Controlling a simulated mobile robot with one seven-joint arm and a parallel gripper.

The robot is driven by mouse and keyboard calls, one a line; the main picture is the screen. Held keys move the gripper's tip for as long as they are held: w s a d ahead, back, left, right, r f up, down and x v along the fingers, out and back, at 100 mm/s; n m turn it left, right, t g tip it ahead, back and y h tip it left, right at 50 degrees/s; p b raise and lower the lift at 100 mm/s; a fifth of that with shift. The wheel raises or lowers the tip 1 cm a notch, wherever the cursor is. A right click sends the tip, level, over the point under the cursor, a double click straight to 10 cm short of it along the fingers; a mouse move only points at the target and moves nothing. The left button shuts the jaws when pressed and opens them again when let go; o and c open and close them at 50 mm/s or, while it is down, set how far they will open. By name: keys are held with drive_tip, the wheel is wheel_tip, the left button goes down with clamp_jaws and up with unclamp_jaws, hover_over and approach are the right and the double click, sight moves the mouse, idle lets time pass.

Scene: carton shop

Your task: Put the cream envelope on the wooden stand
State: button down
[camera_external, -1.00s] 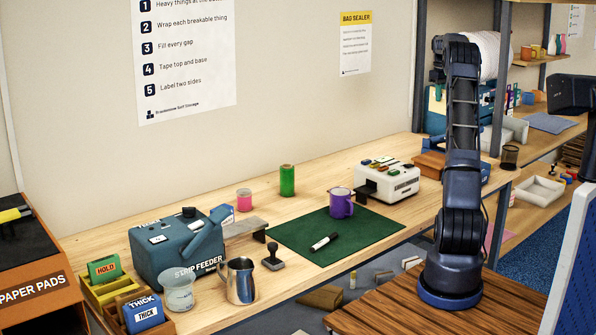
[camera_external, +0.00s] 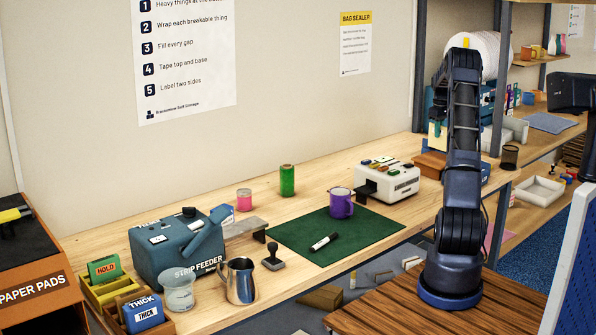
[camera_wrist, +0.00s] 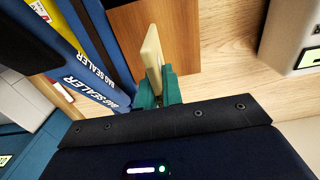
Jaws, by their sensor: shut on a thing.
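The cream envelope (camera_wrist: 152,52) is upright, its edge towards the wrist camera, between the green fingers of my gripper (camera_wrist: 158,88), which are shut on it. Behind and below it in the wrist view is the brown wooden stand (camera_wrist: 190,28). I cannot tell whether the envelope touches the stand. In the external view the stand (camera_external: 429,162) is at the back right of the bench, beside my arm, which hides part of it.
The blue bag sealer (camera_wrist: 82,50) is close on the left in the wrist view. A white machine (camera_wrist: 288,38) stands at the right; in the external view it (camera_external: 388,182) is left of the stand. A purple mug (camera_external: 341,204) stands on the green mat (camera_external: 300,232).

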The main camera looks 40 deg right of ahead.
sight(438, 140)
drive_tip(key=shift+f, duration=2.1)
drive_tip(key=shift+f, duration=0.1)
drive_tip(key=c, duration=1.5)
unclamp_jaws()
drive_tip(key=shift+c, duration=0.2)
wheel_tip(438, 140, up, 12)
drive_tip(key=shift+r, duration=0.15)
